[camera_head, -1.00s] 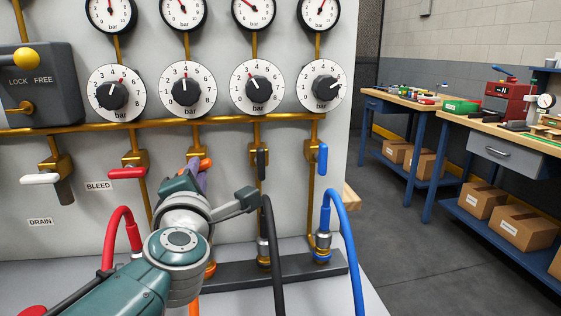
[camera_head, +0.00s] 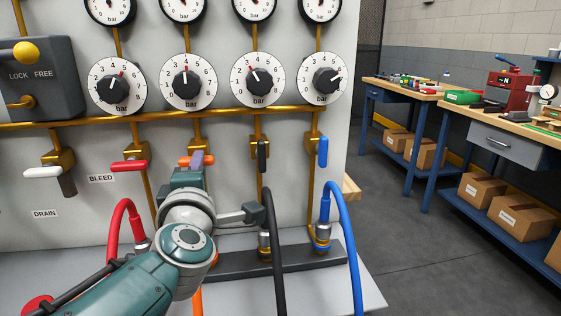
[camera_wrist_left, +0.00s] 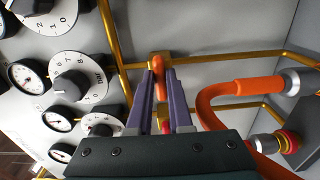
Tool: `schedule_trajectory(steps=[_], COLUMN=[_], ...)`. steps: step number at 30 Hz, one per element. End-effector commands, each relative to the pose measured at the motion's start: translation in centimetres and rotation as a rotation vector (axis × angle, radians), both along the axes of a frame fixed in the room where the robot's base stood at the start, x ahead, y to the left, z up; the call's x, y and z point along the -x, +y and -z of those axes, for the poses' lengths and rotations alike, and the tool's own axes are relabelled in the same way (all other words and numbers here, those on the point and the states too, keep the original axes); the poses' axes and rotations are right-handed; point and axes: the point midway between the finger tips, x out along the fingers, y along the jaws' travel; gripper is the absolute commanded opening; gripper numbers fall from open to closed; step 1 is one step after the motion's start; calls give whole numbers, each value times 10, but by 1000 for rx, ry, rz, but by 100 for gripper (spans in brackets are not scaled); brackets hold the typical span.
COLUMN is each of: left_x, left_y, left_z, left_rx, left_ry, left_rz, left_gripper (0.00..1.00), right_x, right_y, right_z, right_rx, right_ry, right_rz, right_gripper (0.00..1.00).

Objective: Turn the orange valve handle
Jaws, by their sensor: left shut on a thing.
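The orange valve handle (camera_head: 209,160) sits on a brass valve in the row below the dials, between the red handle and the black handle. It looks about level in the head view, partly covered by my gripper. My left gripper (camera_head: 197,160) reaches up to it from below, its purple fingers shut on the handle. In the left wrist view the orange handle (camera_wrist_left: 159,68) shows between the two finger tips (camera_wrist_left: 160,82). My right gripper is in neither view.
The red handle (camera_head: 129,166) is close on the left; the upright black handle (camera_head: 262,156) and blue handle (camera_head: 323,152) are to the right. Red (camera_head: 113,221), black (camera_head: 276,255) and blue (camera_head: 349,240) hoses rise around my arm. Workbenches (camera_head: 411,95) stand farther right.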

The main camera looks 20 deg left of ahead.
Motion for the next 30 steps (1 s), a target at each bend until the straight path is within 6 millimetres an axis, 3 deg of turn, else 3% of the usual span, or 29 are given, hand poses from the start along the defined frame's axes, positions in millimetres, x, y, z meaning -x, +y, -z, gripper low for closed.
schedule_trajectory(steps=[5,6,13,23,30], left_x=[0,0,0,5,44], left_y=[0,0,0,-4,-27], left_z=[0,0,0,-1,-4], left_rx=[-3,-3,-1,1,2], left_ry=[2,2,1,2,5], left_rz=[0,0,0,1,1], left_gripper=[0,23,48,48,48], right_x=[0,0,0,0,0], right_y=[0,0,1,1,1], right_z=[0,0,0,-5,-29], right_rx=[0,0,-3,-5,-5], right_ry=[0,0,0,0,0], right_rz=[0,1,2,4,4], right_gripper=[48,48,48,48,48])
